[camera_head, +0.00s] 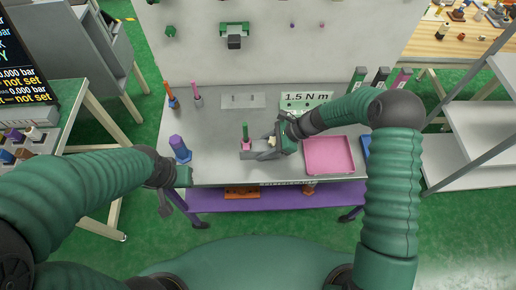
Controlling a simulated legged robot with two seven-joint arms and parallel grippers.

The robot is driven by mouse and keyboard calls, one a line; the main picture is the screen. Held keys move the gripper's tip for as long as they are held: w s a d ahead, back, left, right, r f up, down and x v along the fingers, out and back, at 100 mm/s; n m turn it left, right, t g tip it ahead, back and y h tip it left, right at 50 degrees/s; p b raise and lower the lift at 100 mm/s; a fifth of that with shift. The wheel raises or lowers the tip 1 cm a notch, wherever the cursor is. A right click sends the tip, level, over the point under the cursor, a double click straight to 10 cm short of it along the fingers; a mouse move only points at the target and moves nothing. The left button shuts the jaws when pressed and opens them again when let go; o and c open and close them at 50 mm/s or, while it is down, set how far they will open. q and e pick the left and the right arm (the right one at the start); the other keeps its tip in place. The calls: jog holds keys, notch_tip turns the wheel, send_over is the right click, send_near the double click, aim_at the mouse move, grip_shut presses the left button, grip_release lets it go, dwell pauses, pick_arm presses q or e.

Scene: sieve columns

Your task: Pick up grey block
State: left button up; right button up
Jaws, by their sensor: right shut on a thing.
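My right gripper (265,150) reaches over the grey-white table from the right, with its fingers pointing left. It is shut on a small grey block (246,148), whose edges are hard to separate from the grey fingers. A pink piece with an upright green rod (245,131) shows at the block; I cannot tell whether they touch. My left gripper (166,203) hangs at the table's left front edge, away from the block, and its finger opening is unclear.
A pink tray (329,154) lies right of my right gripper, with a blue item (366,147) beyond it. Orange (171,97) and pink (196,96) rods stand behind. A label sign (306,99) stands at the back.

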aim_at(264, 145)
jog(key=shift+d, duration=0.2)
grip_shut()
jog(key=shift+d, duration=0.15)
notch_tip(264, 145, up, 10)
jog(key=shift+f, duration=0.1)
pick_arm(q)
jog(key=shift+d, duration=0.25)
jog(key=shift+r, duration=0.15)
